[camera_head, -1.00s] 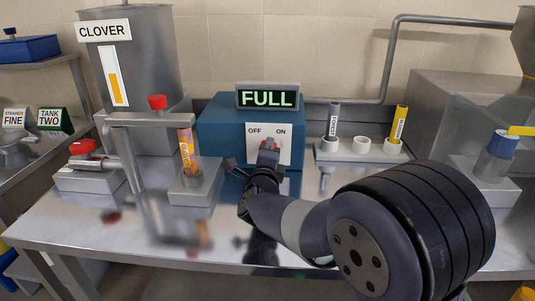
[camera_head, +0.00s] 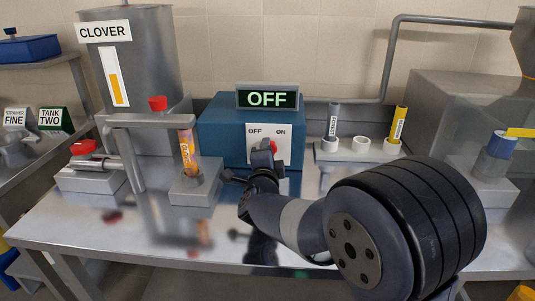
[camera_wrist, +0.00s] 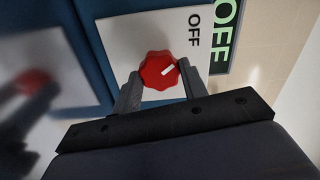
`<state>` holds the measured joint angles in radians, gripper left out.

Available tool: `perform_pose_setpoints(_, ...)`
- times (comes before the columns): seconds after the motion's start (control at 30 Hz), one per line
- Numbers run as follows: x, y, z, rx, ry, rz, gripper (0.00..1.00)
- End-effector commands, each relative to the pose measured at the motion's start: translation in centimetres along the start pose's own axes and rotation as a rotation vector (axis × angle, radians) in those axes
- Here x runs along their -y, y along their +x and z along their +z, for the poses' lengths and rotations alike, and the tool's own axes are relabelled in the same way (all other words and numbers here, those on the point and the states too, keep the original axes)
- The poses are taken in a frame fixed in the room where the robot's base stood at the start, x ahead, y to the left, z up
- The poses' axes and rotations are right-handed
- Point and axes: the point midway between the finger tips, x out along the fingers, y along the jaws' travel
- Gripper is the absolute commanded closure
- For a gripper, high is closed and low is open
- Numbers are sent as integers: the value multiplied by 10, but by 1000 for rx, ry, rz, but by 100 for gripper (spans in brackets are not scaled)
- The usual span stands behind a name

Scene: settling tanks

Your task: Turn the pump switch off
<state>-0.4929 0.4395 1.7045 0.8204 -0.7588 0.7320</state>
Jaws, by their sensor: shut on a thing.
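The pump switch is a red knob (camera_wrist: 158,70) on a white plate (camera_wrist: 125,35) marked OFF and ON, on the front of a blue box (camera_head: 223,146). In the wrist view its white pointer line slants toward the OFF label. My gripper (camera_wrist: 160,84) is shut on the knob, one finger at either side. In the head view my gripper (camera_head: 263,160) partly hides the knob (camera_head: 273,147). The display (camera_head: 267,98) on top of the box reads OFF in green.
Left of the box are the CLOVER tank (camera_head: 150,60) with red-handled valves and an orange-filled tube (camera_head: 187,150) in a grey block. The metal bench (camera_head: 100,225) is clear at front left.

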Motion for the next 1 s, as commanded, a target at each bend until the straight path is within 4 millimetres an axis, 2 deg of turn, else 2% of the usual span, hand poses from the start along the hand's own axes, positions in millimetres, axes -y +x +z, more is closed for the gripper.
perform_pose_setpoints(0.17,-1,0,0,2,-3,1,82)
perform_pose_setpoints(0.2,-1,0,0,2,-3,2,57)
perform_pose_setpoints(0.43,0,0,0,1,-1,1,38)
perform_pose_setpoints(0.77,0,-5,0,2,0,1,37)
perform_pose_setpoints(0.87,0,-18,1,4,0,1,37)
perform_pose_setpoints(1.0,1,-46,1,5,0,0,37)
